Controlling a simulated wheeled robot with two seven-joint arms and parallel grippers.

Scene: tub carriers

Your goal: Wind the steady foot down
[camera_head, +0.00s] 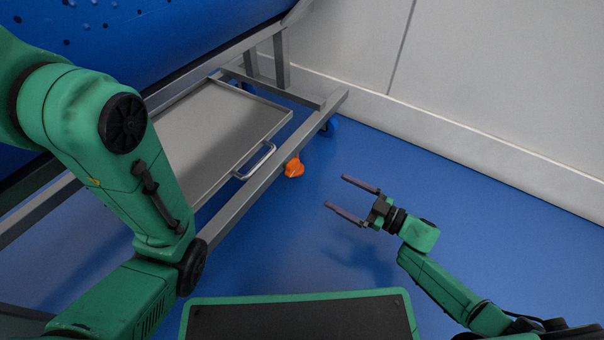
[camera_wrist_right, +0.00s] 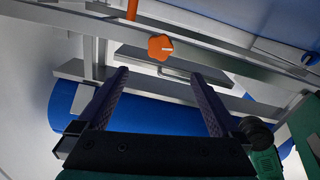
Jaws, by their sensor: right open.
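The orange lobed knob (camera_head: 294,167) is at the outer side of the grey metal frame rail, low over the blue floor. In the right wrist view the knob (camera_wrist_right: 160,46) faces me, with a pale mark on it. An orange rod (camera_wrist_right: 132,9) shows near it at the top edge, perhaps part of the steady foot. My right gripper (camera_head: 335,191) is open and empty, to the right of the knob and apart from it. In the right wrist view the knob appears just beyond and between the fingertips (camera_wrist_right: 158,72). My left gripper is out of view.
The carrier's frame rail (camera_head: 250,193) runs diagonally beside the knob. A grey tray (camera_head: 225,125) with a handle (camera_head: 257,162) sits inside the frame, below a blue tub (camera_head: 150,35). A blue caster (camera_head: 328,127) is nearby. A wall (camera_head: 480,90) stands behind; the floor (camera_head: 450,185) on the right is clear.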

